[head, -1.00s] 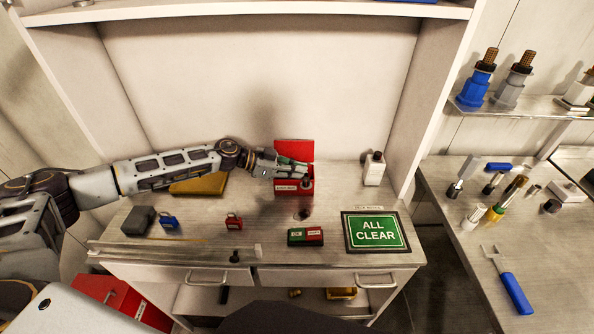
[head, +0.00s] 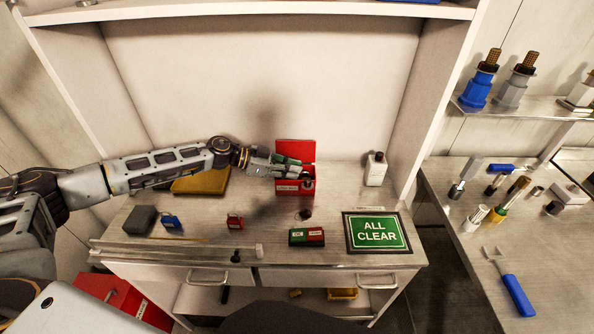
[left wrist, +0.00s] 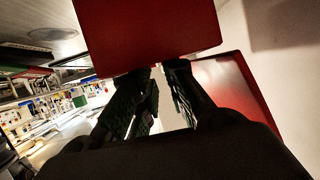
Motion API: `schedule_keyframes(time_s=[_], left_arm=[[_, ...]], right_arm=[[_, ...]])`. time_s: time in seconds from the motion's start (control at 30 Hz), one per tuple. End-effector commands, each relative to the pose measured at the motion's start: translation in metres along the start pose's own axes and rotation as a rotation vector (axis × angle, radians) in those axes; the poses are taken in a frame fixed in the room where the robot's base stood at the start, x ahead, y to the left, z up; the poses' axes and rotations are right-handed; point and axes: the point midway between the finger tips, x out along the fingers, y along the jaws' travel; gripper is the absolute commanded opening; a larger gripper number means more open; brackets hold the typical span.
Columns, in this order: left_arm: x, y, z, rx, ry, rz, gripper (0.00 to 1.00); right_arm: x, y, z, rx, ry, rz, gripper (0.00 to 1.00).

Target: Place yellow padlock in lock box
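The red lock box (head: 283,188) stands at the back of the bench with its lid (head: 296,151) up. My left gripper (head: 297,171) is over the box opening, its fingers apart. In the left wrist view, the fingers (left wrist: 161,80) are spread with a bright gap between them, and red panels of the box (left wrist: 150,40) are close around the tips. I cannot make out a yellow padlock in either view; the inside of the box is hidden by the gripper and shadow. My right gripper is not in view.
Blue (head: 172,223) and red (head: 235,222) padlocks stand on the bench beside a grey block (head: 140,219). A red-green block (head: 306,237) and the ALL CLEAR sign (head: 376,232) are in front of the box. A white bottle (head: 375,170) stands right of it.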

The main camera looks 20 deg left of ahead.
Motion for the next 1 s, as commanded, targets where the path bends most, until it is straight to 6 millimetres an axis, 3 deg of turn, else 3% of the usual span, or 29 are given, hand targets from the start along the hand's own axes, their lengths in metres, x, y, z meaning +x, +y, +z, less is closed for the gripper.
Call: schedule_keyframes(time_s=[0.47,0.73,1.0], left_arm=[[-0.055,0.000,0.001,-0.001,-0.001,-0.002,0.14],[-0.083,-0.001,0.000,0.000,-0.001,-0.002,0.14],[-0.095,0.000,0.000,-0.001,0.001,0.000,0.14]], right_arm=[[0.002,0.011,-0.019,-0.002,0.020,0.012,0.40],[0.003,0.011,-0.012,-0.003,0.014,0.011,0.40],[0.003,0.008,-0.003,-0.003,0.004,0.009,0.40]])
